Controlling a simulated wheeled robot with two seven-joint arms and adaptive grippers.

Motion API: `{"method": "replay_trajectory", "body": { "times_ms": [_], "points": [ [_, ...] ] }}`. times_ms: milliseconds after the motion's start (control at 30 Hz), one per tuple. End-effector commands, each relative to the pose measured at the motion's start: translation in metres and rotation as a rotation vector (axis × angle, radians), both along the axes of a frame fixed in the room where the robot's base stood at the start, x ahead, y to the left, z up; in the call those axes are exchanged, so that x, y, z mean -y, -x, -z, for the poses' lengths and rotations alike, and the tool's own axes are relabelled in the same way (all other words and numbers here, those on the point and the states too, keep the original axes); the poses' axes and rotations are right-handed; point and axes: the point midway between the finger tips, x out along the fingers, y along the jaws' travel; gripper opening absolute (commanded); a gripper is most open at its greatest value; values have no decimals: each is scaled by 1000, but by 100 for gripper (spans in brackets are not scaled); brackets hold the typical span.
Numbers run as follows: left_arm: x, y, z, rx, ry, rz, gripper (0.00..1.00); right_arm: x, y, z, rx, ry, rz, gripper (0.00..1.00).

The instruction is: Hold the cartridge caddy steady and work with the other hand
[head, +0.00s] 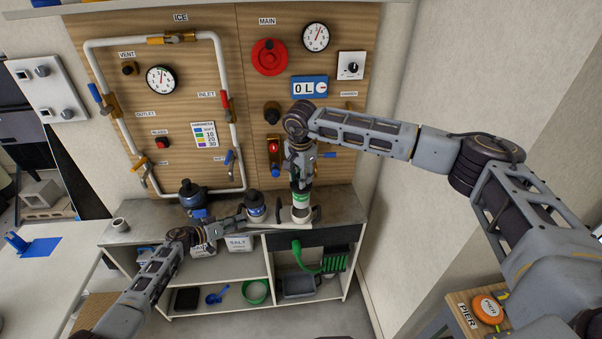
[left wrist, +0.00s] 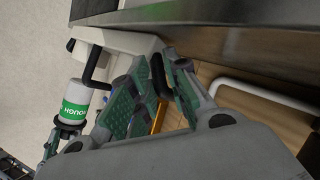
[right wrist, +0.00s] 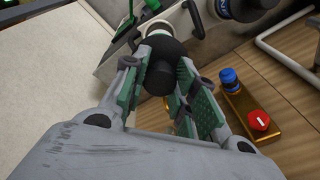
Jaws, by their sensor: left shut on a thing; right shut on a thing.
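The white cartridge caddy (head: 312,222) with black side handles stands at the counter's front edge. My left gripper (head: 240,218) is shut on its left black handle, which shows between the fingers in the left wrist view (left wrist: 158,76). A white cartridge with a green band (head: 301,199) is upright at the caddy; part of "ROUGH" reads on it in the left wrist view (left wrist: 75,107). My right gripper (head: 300,172) is above it, shut on its black top (right wrist: 163,66). Whether the cartridge is seated or slightly raised I cannot tell.
Pipes, valves and gauges cover the wooden panel (head: 205,60) behind. A red-knobbed brass valve (head: 274,150) is close to my right gripper.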

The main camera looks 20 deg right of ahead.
Motion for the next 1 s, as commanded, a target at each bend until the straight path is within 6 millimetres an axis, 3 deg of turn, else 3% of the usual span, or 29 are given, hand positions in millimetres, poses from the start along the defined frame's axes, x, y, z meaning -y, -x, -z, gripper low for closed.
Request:
{"method": "replay_trajectory", "body": {
  "times_ms": [33, 600, 1000],
  "points": [
    [-3, 3, 8, -8, -11, -1, 0, 0, -1, 4, 0, 0, 0, 0],
    [-3, 4, 9, -9, -12, -1, 0, 1, -6, 36, -1, -1, -1, 0],
    [-3, 4, 9, -9, -12, -1, 0, 2, -8, 42, 2, -1, -1, 0]
  ]
}}
